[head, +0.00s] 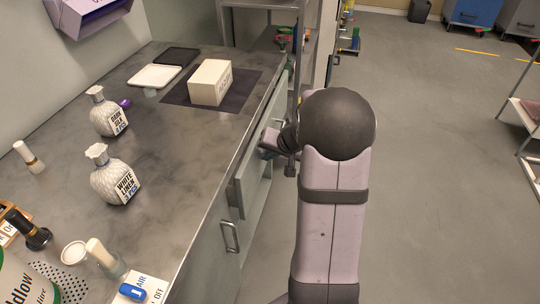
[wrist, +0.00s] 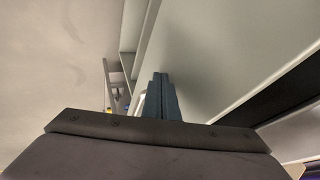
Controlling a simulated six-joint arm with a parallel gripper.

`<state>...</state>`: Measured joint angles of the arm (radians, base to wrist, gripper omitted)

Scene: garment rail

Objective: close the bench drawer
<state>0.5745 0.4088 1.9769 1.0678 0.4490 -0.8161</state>
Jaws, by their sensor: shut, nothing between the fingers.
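The bench drawer (head: 243,192) is a grey-green front on the right side of the bench (head: 190,215), and it appears to stand out a little from the bench face. My gripper (head: 268,146) is beside the far part of this front, partly hidden by my arm. In the wrist view its dark blue-grey fingers (wrist: 160,97) are together with nothing between them. A pale grey panel (wrist: 225,45), apparently the drawer front, lies right of the fingertips, with a dark strip beyond its edge. I cannot tell whether the fingers touch it.
A metal handle (head: 229,237) sits lower on the bench side. The floor (head: 430,180) right of my arm is clear.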

